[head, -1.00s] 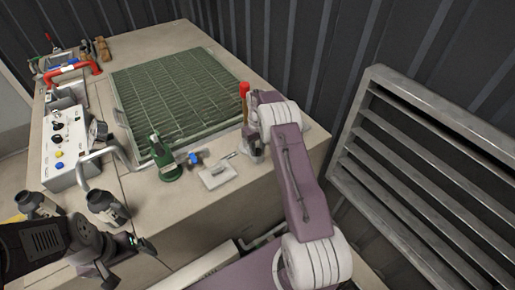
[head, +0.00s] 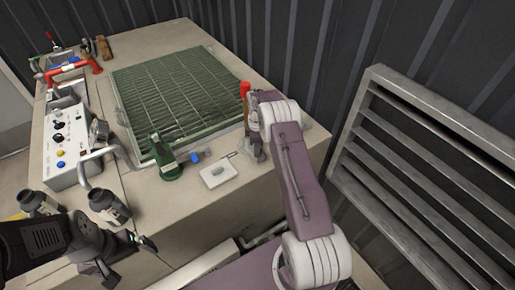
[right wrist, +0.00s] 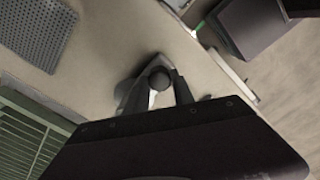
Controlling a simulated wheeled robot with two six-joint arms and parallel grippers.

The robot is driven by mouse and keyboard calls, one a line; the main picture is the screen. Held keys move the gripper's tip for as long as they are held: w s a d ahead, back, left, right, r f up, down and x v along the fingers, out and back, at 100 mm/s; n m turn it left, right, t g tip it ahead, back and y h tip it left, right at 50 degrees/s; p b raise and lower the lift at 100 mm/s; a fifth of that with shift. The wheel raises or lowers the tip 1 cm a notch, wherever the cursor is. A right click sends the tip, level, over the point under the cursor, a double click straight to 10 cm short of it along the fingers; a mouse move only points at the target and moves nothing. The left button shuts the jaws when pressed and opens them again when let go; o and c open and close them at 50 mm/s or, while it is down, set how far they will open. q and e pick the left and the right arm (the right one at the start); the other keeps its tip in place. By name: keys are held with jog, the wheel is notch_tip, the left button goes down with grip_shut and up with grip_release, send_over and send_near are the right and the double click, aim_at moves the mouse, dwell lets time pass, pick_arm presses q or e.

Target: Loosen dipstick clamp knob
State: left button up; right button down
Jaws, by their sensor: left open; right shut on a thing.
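A small dark round knob (right wrist: 158,78) shows in the right wrist view, between the fingers of my right gripper (right wrist: 155,88). The gripper is shut on it, one finger on each side. In the head view my right wrist reaches the worktop's right end, and the arm hides most of the gripper and the knob. Whether the knob has turned cannot be told. My left gripper (head: 128,262) is open and empty at the bottom left of the head view, in front of the worktop and well away from the knob.
An upright red handle (head: 244,94) stands beside my right wrist. A green fitting (head: 165,160) with a blue end and a white plate (head: 218,173) lie to its left. A green grating (head: 180,95) covers the middle. A switch panel (head: 66,145) is at left, a louvred panel (head: 430,150) at right.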

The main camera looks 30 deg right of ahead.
jog(key=n, duration=0.3)
jog(key=shift+r+n, duration=0.1)
jog(key=shift+n, duration=2.1)
jog(key=c, duration=1.1)
grip_release()
jog(key=shift+s, duration=0.1)
notch_tip(320, 180, up, 9)
jog(key=shift+b, duration=0.35)
